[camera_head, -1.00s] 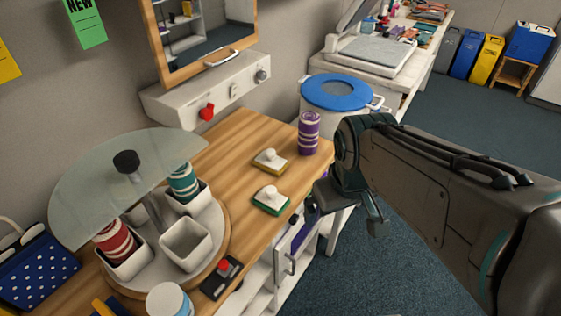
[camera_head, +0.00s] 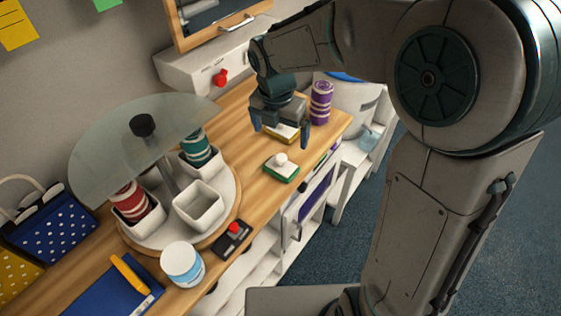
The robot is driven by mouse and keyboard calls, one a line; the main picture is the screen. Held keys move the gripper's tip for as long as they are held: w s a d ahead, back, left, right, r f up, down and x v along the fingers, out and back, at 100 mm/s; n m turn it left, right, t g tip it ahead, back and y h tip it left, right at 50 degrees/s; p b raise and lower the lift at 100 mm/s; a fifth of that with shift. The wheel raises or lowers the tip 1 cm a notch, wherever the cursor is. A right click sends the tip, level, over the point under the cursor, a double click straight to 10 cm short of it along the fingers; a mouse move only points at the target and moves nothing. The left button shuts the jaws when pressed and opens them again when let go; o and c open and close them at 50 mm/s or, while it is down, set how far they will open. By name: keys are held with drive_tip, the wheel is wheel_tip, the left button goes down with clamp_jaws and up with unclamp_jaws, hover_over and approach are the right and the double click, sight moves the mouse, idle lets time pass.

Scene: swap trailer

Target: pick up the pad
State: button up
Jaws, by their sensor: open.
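Two pads with white tops and round knobs lie on the wooden counter. The green-edged pad (camera_head: 281,169) lies nearer the counter's front edge, in plain view. The yellow-edged pad (camera_head: 284,133) lies behind it, partly hidden by my gripper. My gripper (camera_head: 281,139) is open and points down over the yellow-edged pad, with one finger on each side of it in the picture. Nothing shows between the fingers except that pad below. I cannot tell how high the fingertips are above it.
A purple striped cup (camera_head: 321,102) stands close right of my gripper. At left is a round turntable (camera_head: 226,213) with white bins under a glass disc (camera_head: 110,155). A black box with a red button (camera_head: 233,238) and a white tub (camera_head: 182,264) sit near the front edge.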

sight(281, 157)
drive_tip(key=f, duration=0.4)
drive_tip(key=w+f, duration=0.1)
drive_tip(key=f, duration=0.4)
drive_tip(key=w+f, duration=0.1)
drive_tip(key=f, duration=0.3)
drive_tip(key=shift+d+f, duration=0.25)
drive_tip(key=shift+f, duration=0.15)
drive_tip(key=shift+c, duration=0.3)
drive_tip(key=c, duration=0.7)
